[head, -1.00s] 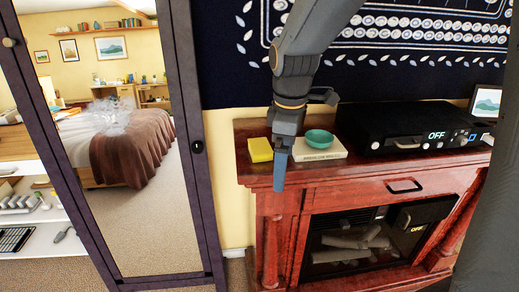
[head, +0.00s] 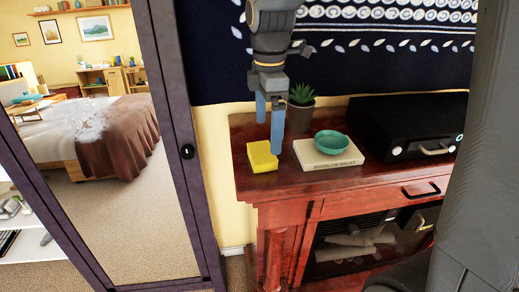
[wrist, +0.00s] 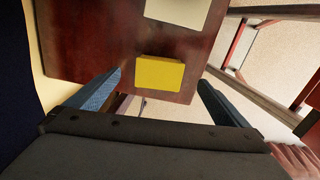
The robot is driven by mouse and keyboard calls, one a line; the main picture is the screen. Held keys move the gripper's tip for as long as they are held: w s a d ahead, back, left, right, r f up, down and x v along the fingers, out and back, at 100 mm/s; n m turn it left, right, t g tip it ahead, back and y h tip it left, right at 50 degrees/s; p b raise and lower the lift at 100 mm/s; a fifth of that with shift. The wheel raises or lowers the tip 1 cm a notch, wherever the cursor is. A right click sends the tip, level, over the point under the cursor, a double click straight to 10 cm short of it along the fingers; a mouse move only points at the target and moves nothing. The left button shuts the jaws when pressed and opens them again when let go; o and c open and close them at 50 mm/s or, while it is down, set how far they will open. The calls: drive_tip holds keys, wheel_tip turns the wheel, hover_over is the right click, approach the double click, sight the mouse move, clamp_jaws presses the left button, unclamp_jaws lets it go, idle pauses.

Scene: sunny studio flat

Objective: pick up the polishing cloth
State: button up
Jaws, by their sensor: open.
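The polishing cloth (head: 262,157) is a yellow folded block lying flat on the left end of the red-brown wooden mantel top (head: 290,183). In the wrist view the yellow cloth (wrist: 159,73) lies on the dark wood, ahead of and between my two blue fingers. My gripper (head: 269,137) is open and empty, pointing down above the cloth. In the head view one finger overlaps the cloth's right back edge, but the wrist view shows the cloth clear of both fingers (wrist: 160,97). The exact height above the cloth is hard to tell.
Right of the cloth lies a cream book (head: 328,155) with a teal bowl (head: 331,142) on it. A potted plant (head: 301,110) stands behind, and a black box-shaped device (head: 408,128) sits further right. A dark-framed mirror (head: 125,165) stands at the left.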

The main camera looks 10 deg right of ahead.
sight(262, 152)
drive_tip(key=shift+s+a+f, duration=0.1)
drive_tip(key=shift+f, duration=0.8)
drive_tip(key=f+p, duration=0.1)
drive_tip(key=f, duration=0.1)
drive_tip(key=a+f+p, duration=0.1)
drive_tip(key=f, duration=0.1)
drive_tip(key=shift+a+f, duration=0.1)
drive_tip(key=shift+f, duration=0.2)
drive_tip(key=shift+f+p, duration=0.35)
drive_tip(key=shift+f, duration=0.15)
drive_tip(key=c, duration=1.1)
drive_tip(key=shift+r, duration=0.1)
